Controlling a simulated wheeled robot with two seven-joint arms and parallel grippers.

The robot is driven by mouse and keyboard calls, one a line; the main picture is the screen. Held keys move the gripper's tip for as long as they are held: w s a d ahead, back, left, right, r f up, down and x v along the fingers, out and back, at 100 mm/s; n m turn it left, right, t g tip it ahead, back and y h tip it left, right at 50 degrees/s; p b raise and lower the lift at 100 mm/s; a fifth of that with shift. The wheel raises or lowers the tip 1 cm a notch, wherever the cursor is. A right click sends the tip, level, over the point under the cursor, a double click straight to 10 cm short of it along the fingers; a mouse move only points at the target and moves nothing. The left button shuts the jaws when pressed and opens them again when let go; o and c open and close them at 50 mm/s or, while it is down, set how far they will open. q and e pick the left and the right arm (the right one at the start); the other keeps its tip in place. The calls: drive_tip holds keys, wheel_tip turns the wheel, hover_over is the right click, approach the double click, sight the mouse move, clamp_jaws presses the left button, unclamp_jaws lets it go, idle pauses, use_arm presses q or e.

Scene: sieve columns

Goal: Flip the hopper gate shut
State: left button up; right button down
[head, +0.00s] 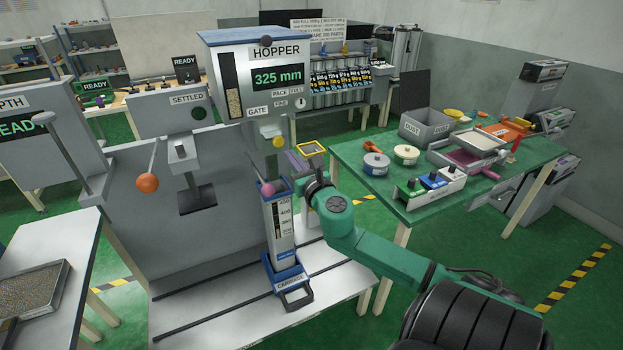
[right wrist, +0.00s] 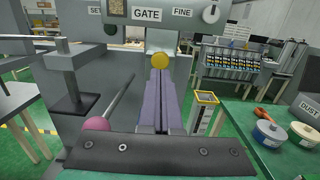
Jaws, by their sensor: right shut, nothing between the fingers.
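The grey hopper (head: 245,90) has a blue top and a display reading 325 mm. Its GATE label (head: 257,110) also shows in the right wrist view (right wrist: 146,15). A thin lever with a pink ball (head: 267,188) hangs below the label, slanting down; the ball also shows in the right wrist view (right wrist: 97,124). A yellow knob (head: 278,142) sits under the hopper front. My right gripper (head: 294,160), with lilac fingers (right wrist: 160,95), is shut and empty. It points towards the yellow knob, right of the pink ball and apart from it. My left gripper is not in view.
A scaled column (head: 281,228) stands below the hopper in a blue carriage (head: 287,280) on the railed bench. A yellow-rimmed column (head: 312,148) stands right of my fingers. A lever with an orange ball (head: 148,183) is left. The green table (head: 350,160) holds jars and trays.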

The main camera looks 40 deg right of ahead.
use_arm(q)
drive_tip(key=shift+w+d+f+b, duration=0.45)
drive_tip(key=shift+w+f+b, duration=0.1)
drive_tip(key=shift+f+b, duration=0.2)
use_arm(e)
drive_tip(key=v, duration=0.7)
drive_tip(key=shift+s+d+f, duration=0.15)
drive_tip(key=shift+f, duration=0.2)
